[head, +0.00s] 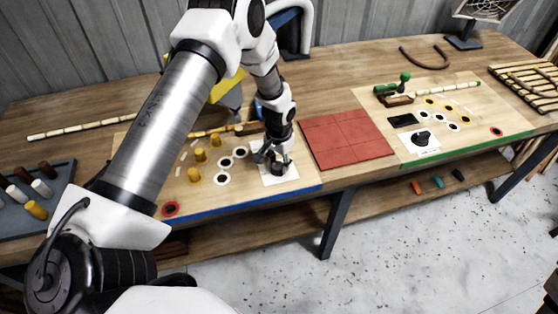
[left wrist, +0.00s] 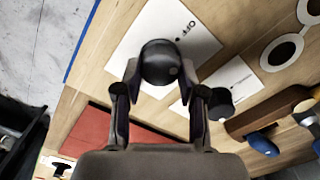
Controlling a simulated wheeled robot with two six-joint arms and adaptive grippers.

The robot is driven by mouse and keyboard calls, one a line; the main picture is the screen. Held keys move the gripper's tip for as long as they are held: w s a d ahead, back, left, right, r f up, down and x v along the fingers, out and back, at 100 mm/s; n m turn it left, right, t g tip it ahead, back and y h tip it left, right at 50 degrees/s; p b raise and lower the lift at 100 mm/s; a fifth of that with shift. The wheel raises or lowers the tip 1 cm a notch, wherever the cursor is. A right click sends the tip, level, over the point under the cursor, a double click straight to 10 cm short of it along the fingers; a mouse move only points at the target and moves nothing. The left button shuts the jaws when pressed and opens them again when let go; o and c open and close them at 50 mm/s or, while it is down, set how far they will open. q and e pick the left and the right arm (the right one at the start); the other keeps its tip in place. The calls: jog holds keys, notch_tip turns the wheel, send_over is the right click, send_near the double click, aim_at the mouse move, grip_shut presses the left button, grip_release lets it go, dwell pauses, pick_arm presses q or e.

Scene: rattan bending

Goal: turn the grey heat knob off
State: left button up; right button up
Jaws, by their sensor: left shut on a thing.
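The dark grey heat knob (left wrist: 160,62) stands on a white card marked OFF (left wrist: 189,28) in the left wrist view. My left gripper (left wrist: 158,88) is shut on the knob, with one finger on each side of it. In the head view the left gripper (head: 273,157) reaches down to the knob (head: 279,168) on its white card (head: 283,177), near the front edge of the blue-edged board (head: 240,197). The gripper covers part of the knob there. My right gripper is not in view.
A second dark knob (left wrist: 218,102) stands close by the left gripper. Yellow pegs (head: 193,175) and white rings (head: 222,179) lie to the left in the head view. A flat red mat (head: 345,138) lies to the right, before a green-edged board (head: 470,143).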

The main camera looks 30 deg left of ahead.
pick_arm(q)
jog(key=n, duration=0.2)
jog(key=n+p, duration=0.1)
jog(key=n, duration=0.1)
jog(key=shift+s+n, duration=0.2)
jog(key=shift+n, duration=0.1)
jog(key=shift+a+f+n+p, duration=0.1)
jog(key=shift+n+p, duration=0.6)
jog(key=shift+n, duration=0.8)
jog(key=o, duration=1.1)
jog(key=shift+o, duration=0.2)
jog(key=shift+w, duration=0.1)
